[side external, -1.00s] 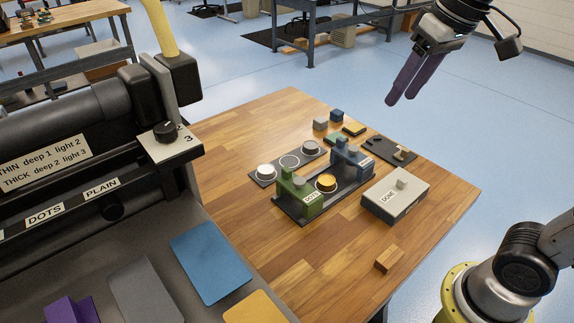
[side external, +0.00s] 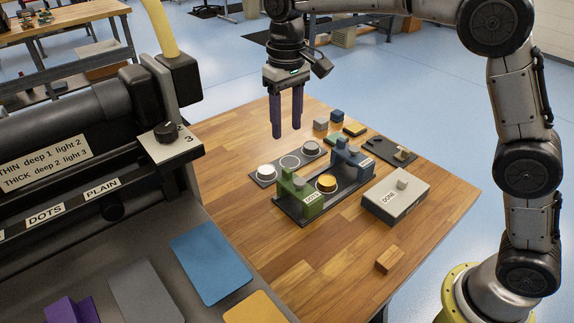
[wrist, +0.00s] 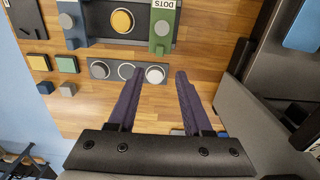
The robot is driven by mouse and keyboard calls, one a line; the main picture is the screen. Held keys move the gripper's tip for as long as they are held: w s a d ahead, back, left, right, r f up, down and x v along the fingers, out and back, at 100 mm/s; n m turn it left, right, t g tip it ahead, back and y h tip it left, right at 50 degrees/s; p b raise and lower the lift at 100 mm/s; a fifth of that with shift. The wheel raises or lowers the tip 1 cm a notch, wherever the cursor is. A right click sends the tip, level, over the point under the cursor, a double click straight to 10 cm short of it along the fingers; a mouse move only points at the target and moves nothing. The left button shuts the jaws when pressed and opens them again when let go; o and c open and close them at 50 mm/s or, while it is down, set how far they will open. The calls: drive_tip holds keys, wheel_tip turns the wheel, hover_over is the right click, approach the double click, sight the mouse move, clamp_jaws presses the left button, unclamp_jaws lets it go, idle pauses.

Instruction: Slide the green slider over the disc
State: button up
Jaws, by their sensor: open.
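The green slider (side external: 301,197), labelled DOTS, stands at the left end of a dark press base (side external: 290,212). It also shows in the wrist view (wrist: 161,22). The gold disc (side external: 326,183) lies on the base between the green slider and a blue slider (side external: 349,165); it is uncovered and shows in the wrist view (wrist: 122,21). My gripper (side external: 287,133) is open and empty, fingers pointing down, above the table behind the press. In the wrist view its purple fingers (wrist: 160,74) are apart, near the strip of round pieces.
A dark strip (side external: 277,171) with several round pieces lies behind the press. A grey DONE box (side external: 396,195) stands to its right, and a wooden block (side external: 389,259) lies nearer the front. Small blocks (side external: 337,116) sit at the back. A large black machine (side external: 75,140) flanks the left.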

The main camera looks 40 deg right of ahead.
sight(287, 169)
wheel_tip(287, 169, down, 12)
drive_tip(key=shift+r, duration=0.1)
idle(0.4)
clamp_jaws()
drive_tip(key=shift+r, duration=0.1)
idle(1.1)
